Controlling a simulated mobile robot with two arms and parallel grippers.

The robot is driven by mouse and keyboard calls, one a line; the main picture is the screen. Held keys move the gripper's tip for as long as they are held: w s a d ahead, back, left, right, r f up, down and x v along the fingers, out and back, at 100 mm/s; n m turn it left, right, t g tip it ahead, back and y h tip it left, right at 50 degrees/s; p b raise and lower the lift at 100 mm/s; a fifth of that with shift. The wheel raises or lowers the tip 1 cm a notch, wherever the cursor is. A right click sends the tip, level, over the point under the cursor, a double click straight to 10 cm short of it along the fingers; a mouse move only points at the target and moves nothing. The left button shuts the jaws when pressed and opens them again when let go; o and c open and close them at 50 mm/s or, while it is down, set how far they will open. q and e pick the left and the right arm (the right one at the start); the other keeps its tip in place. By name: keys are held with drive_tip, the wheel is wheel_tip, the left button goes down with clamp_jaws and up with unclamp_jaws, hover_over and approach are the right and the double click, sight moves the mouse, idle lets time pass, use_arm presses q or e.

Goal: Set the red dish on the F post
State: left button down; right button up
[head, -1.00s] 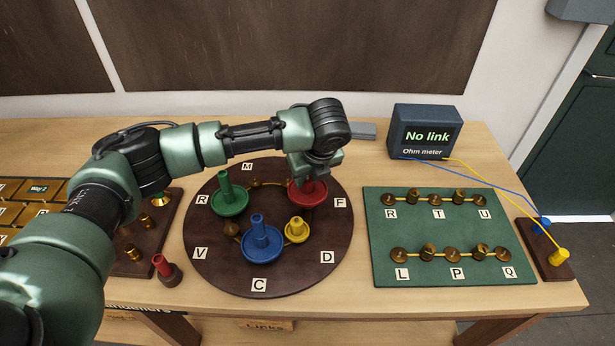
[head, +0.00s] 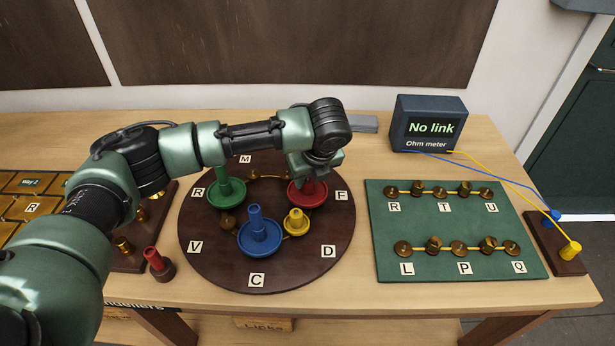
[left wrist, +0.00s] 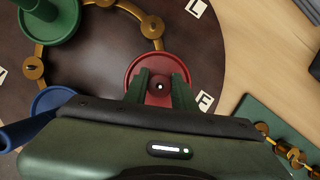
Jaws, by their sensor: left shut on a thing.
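The red dish (head: 308,194) is at the right of the round dark board (head: 215,270), beside the F label (head: 342,196). It also shows in the left wrist view (left wrist: 134,72), between the fingers and next to the F label (left wrist: 205,102). My left gripper (head: 312,178) is over the dish from above, shut on its upright stem. In the left wrist view the two green fingers (left wrist: 160,88) close on the stem from both sides. The F post itself is hidden under the dish, so I cannot tell how fully the dish is seated. My right gripper is not in view.
A green terminal panel (head: 455,265) and the ohm meter (head: 428,124), reading "No link", are to the right.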

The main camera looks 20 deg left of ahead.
sight(313, 199)
use_arm(q)
drive_tip(key=shift+f, duration=0.4)
drive_tip(key=c, duration=1.1)
unclamp_jaws()
drive_tip(key=b+v, duration=0.1)
drive_tip(key=v, duration=0.6)
drive_tip(key=shift+s+d+r, duration=0.1)
drive_tip(key=shift+d+r, duration=0.05)
drive_tip(key=shift+r, duration=0.15)
